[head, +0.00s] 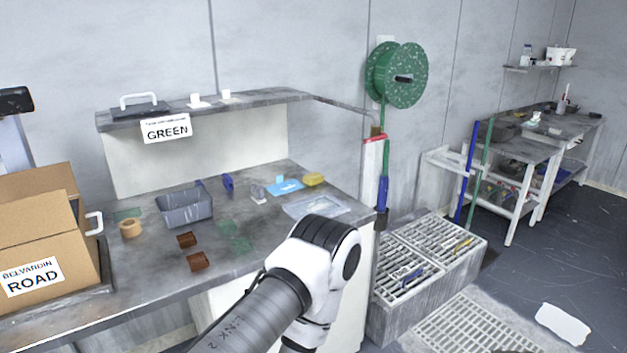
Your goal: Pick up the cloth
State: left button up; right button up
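A flat light blue piece that looks like a cloth (291,188) lies on the workbench, with a small pale object at its back edge. A flat white piece (563,323) lies on the grey floor at the lower right; I cannot tell whether it is a cloth or a sheet. One of my arms rises from the bottom middle and bends in front of the bench's right end. Neither of my grippers shows in the head view, so I cannot see whether they hold anything.
The workbench (150,263) holds a grey bin (186,209), a yellow sponge-like piece (314,179), brown blocks (198,262) and a clear tray (317,208). A cardboard box (38,232) fills the left end. Floor grates (470,327) lie right of the bench; open floor is beyond.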

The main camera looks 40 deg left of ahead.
aim_at(315, 178)
jog(key=i+l+u, duration=0.25)
jog(key=i, duration=0.2)
jog(key=i+l+u, duration=0.25)
jog(key=i+l, duration=0.15)
jog(key=i, duration=0.05)
